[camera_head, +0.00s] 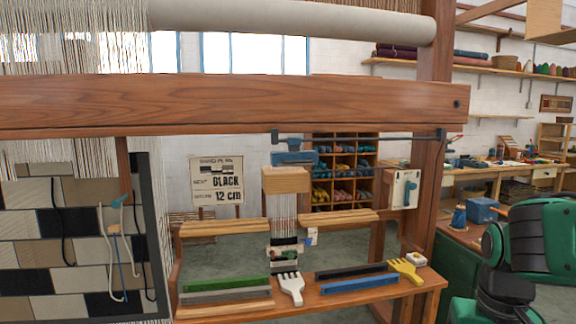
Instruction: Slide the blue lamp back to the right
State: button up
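A blue lamp (295,158) hangs under a dark metal rail (370,138), close to the rail's left end. The rail runs below the large wooden beam of the loom and ends in a dark bracket (442,135) at the right post. A wooden block with pale and dark threads sits just below the lamp. Part of my green and black arm shows at the lower right, well apart from the lamp. My gripper is not in view.
The rail right of the lamp looks clear. A white plate (405,188) with a blue part is on the right post. Below, a wooden shelf (410,296) holds coloured bars, a white comb (291,287) and a yellow comb (406,270). A sign (217,181) stands left of the lamp.

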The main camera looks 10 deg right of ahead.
aim_at(293, 157)
jog(key=i, duration=0.85)
jog(key=z, duration=0.05)
